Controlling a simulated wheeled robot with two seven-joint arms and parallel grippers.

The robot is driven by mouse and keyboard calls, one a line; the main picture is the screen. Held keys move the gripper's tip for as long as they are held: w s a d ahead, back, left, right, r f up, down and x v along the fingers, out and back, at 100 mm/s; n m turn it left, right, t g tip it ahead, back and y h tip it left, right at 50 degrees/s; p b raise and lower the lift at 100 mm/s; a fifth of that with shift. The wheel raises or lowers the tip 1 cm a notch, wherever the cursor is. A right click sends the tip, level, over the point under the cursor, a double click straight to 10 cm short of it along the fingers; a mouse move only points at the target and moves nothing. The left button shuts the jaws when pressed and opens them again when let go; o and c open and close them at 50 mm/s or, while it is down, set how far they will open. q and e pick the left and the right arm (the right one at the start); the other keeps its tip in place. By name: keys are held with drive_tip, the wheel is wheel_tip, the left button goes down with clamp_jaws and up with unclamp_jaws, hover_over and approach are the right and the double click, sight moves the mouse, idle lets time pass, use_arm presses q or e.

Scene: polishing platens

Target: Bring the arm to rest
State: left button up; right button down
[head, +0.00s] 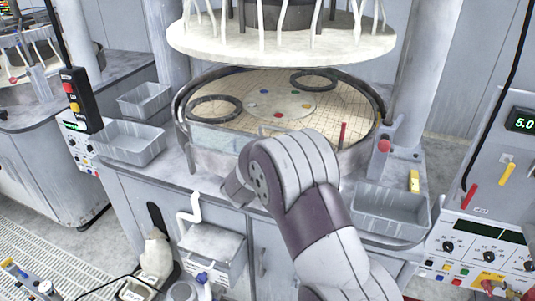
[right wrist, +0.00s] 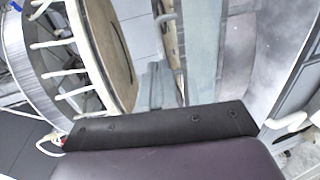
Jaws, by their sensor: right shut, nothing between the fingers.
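My right arm (head: 310,200) comes in from the lower right of the head view and bends in front of the round polishing machine. Its far end, a grey part (head: 238,188), points left and down over the front edge of the bench; the fingertips cannot be made out there. In the right wrist view the fingers of my right gripper (right wrist: 157,85) show small beyond a dark bar, close together with nothing held. My left arm and gripper are not in view.
The platen (head: 335,108) carries two dark rings (head: 215,108) (head: 313,80) under a raised white disc (head: 285,42). Grey trays (head: 130,143) (head: 393,210) stand at both sides. A hanging button box (head: 80,100) is at left, control panels at right. A crank handle (head: 192,207) juts from the front.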

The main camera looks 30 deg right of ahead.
drive_tip(key=s+a+f+m+g+y+b, duration=0.1)
drive_tip(key=s+a+f+m+g+y, duration=0.15)
drive_tip(key=s+a+f+y, duration=0.35)
drive_tip(key=s+a+f+m+g+y+b, duration=0.1)
drive_tip(key=a+f+m+y, duration=0.35)
drive_tip(key=a+f, duration=0.3)
drive_tip(key=s+a+f+g+b, duration=0.1)
drive_tip(key=s+f+g+b, duration=0.1)
drive_tip(key=s, duration=0.8)
drive_tip(key=s+a+f+m+g+y+b, duration=0.1)
drive_tip(key=s+a+f+g+b, duration=0.1)
drive_tip(key=s, duration=0.7)
drive_tip(key=shift+s+a+f+g+b, duration=0.2)
drive_tip(key=shift+s+g+b, duration=0.25)
drive_tip(key=shift+g, duration=0.2)
drive_tip(key=shift+w, duration=0.1)
